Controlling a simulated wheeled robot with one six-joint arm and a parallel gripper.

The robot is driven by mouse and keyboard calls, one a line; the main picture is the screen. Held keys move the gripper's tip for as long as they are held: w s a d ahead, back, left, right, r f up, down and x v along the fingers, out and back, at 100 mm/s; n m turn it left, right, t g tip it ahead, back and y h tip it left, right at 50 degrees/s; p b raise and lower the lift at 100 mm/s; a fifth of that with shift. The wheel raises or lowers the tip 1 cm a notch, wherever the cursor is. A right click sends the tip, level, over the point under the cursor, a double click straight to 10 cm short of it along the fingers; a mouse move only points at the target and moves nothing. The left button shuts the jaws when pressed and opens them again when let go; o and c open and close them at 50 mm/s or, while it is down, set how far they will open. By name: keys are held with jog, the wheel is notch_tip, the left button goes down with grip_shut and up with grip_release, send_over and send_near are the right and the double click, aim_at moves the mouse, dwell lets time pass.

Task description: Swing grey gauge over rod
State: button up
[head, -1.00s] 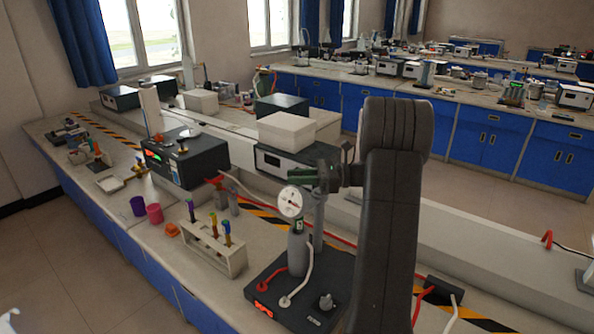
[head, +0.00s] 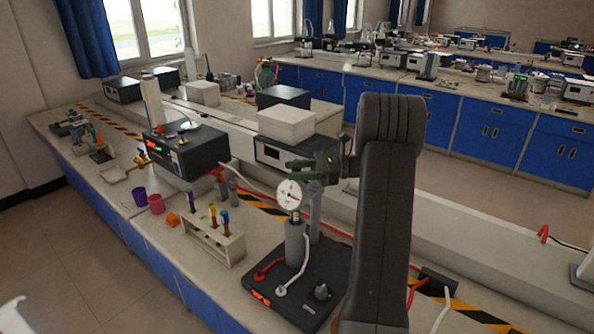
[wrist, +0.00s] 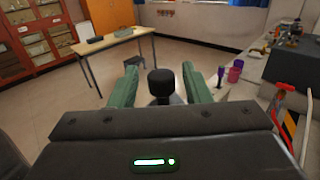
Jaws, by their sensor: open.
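The gauge has a round white dial (head: 290,195) above a grey cylinder (head: 296,244). It stands on a black base plate (head: 270,292) on the bench. A grey upright rod (head: 315,215) stands just behind and right of the cylinder. My gripper (head: 300,164), with green fingers, is just above the dial, near the top of the rod. In the wrist view, a black knob (wrist: 160,82) shows between the two open green fingers, with a gap on each side. My arm hides the right part of the base plate.
A test tube rack (head: 215,242) stands left of the base. Purple (head: 139,197) and pink (head: 156,204) cups and a black instrument (head: 185,150) are farther left. A white box (head: 286,123) sits behind my gripper. Red and white hoses lie around the base.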

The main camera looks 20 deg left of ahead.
jog(key=b+v, duration=0.2)
jog(key=v, duration=0.5)
jog(key=shift+w+d, duration=0.15)
jog(key=shift+d, duration=0.05)
jog(key=p+x, duration=0.2)
jog(key=x, duration=0.6)
jog(key=shift+d+r, duration=0.1)
jog(key=shift+t+b, duration=0.3)
jog(key=shift+b, duration=0.05)
jog(key=shift+w+a+m+t+y, duration=0.2)
jog(key=shift+a+m+t+y, duration=0.1)
jog(key=shift+m, duration=0.1)
jog(key=shift+d, duration=0.1)
